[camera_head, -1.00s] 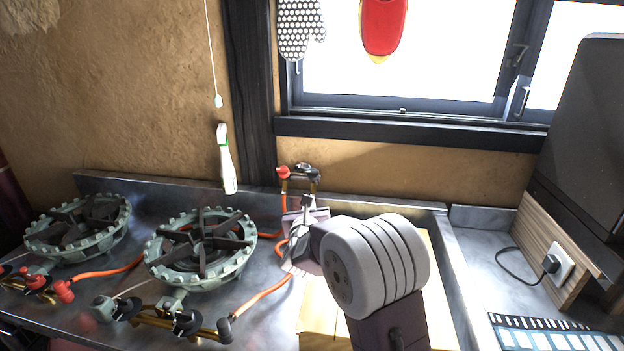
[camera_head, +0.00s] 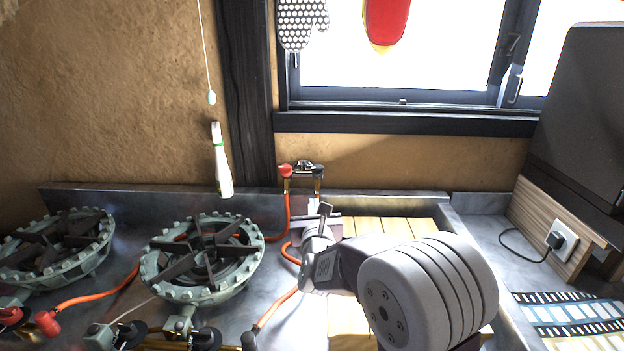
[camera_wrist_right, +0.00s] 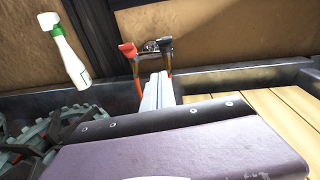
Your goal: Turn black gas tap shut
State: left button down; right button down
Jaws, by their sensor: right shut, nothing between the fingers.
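A gas tap fitting stands upright on brass pipes by the back wall in the head view, with a red tap on its left and a black gas tap (camera_head: 303,167) at its top. The black tap also shows in the wrist view (camera_wrist_right: 152,46), beyond the fingers. My right gripper (camera_head: 325,209) is shut and empty, in front of and below the fitting in the head view. In the wrist view its fingers (camera_wrist_right: 158,88) are together and overlap the fitting's lower part. I see no clear contact with the tap. My left gripper is not in view.
Two gas burners (camera_head: 203,258) stand at the left, with orange hoses and more red and black taps (camera_head: 205,338) at the front. A white spray bottle (camera_head: 222,165) is by the wall. A wooden board (camera_head: 395,227) lies under my right arm. A dark screen stands at right.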

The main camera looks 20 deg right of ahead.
send_near(317, 170)
notch_tip(317, 170, down, 4)
jog(key=w, duration=0.3)
jog(key=w+r, duration=0.1)
jog(key=w+p, duration=0.1)
jog(key=w+r+p, duration=0.1)
jog(key=shift+w+d+r, duration=0.25)
jog(key=shift+w+r, duration=0.05)
